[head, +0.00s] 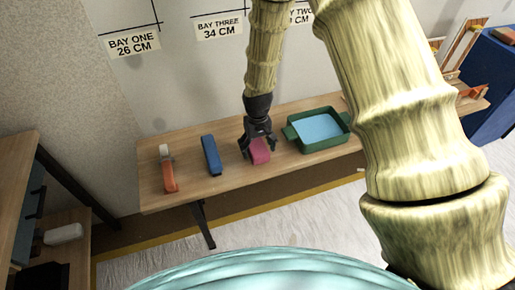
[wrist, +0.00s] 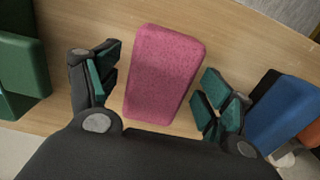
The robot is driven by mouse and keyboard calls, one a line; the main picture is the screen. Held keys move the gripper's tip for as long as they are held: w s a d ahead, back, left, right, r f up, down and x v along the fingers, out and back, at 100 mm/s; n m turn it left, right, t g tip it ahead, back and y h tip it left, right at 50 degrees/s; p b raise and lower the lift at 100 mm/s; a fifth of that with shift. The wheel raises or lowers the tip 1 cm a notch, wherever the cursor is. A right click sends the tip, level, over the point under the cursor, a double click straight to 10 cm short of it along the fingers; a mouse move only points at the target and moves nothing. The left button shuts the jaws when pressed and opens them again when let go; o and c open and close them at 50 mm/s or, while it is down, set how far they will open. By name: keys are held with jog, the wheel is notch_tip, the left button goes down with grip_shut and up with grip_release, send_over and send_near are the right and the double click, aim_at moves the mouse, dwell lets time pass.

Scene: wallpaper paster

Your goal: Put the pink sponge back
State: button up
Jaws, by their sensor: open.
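The pink sponge (head: 260,151) lies on the wooden table, between a blue block and a green tray. In the wrist view the pink sponge (wrist: 165,73) is a rounded block, with its near end between the fingers. My gripper (head: 259,145) is over the sponge, pointing down. In the wrist view my gripper (wrist: 158,85) is open, one finger on each side of the sponge, with a gap of bare wood visible on both sides. I cannot tell how high the fingers are above the table.
The wooden table (head: 225,185) also holds an orange object with a white end (head: 167,170), a blue block (head: 211,156) and a green tray (head: 338,143) of blue liquid. The blue block (wrist: 285,117) is close to the right finger in the wrist view. Bay labels (head: 220,27) mark the wall behind.

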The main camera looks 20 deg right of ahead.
aim_at(256, 147)
notch_tip(256, 147, up, 10)
jog(key=shift+a, duration=0.2)
jog(key=s+f+p, duration=0.1)
jog(key=s+f, duration=0.1)
jog(key=s+f+p, duration=0.1)
jog(key=s+f, duration=0.1)
jog(key=f, duration=0.1)
jog(key=s+d+f+p, duration=0.1)
jog(key=s+f, duration=0.1)
jog(key=shift+s+f, duration=0.25)
jog(key=shift+s, duration=0.1)
jog(key=s+d+f+p, duration=0.1)
jog(key=s+f+p, duration=0.2)
jog(key=s, duration=1.1)
jog(key=s+d+f+p, duration=0.1)
jog(key=s+f+p, duration=0.2)
jog(key=s, duration=1.1)
notch_tip(256, 147, down, 3)
jog(key=shift+d+r+m, duration=0.15)
jog(key=shift+d+m, duration=0.2)
jog(key=shift+m, duration=0.05)
